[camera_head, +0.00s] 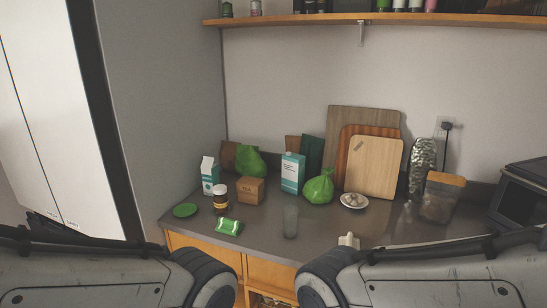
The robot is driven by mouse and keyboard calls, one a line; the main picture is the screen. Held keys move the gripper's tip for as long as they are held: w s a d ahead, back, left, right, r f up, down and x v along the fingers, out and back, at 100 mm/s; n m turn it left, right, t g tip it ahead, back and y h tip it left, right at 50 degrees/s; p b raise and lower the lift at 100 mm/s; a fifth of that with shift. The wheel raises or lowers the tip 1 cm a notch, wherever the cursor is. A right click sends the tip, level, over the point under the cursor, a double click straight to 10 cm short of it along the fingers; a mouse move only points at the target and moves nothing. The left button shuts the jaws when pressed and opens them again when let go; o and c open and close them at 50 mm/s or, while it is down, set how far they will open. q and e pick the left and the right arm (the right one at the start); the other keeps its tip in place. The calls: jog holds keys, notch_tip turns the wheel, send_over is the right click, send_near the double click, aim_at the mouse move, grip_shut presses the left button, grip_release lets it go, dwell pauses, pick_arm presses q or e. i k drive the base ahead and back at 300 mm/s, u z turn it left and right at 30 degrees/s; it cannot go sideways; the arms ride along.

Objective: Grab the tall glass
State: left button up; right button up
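A tall, clear grey glass (290,221) stands upright near the front edge of the counter, in the middle of the head view. Nothing touches it that I can see. My two arms come in low from the left and right, in front of the counter. Both grippers are out of the picture, so I cannot see their fingers.
The dark counter (262,221) also holds a green packet (229,227), a dark jar (220,201), a brown box (250,190), a teal carton (292,173), a green bag (319,187), a garlic plate (354,201) and a wooden-lidded container (441,197). Cutting boards (374,167) lean behind.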

aim_at(291, 215)
jog(key=z, duration=0.15)
jog(key=i, duration=1.05)
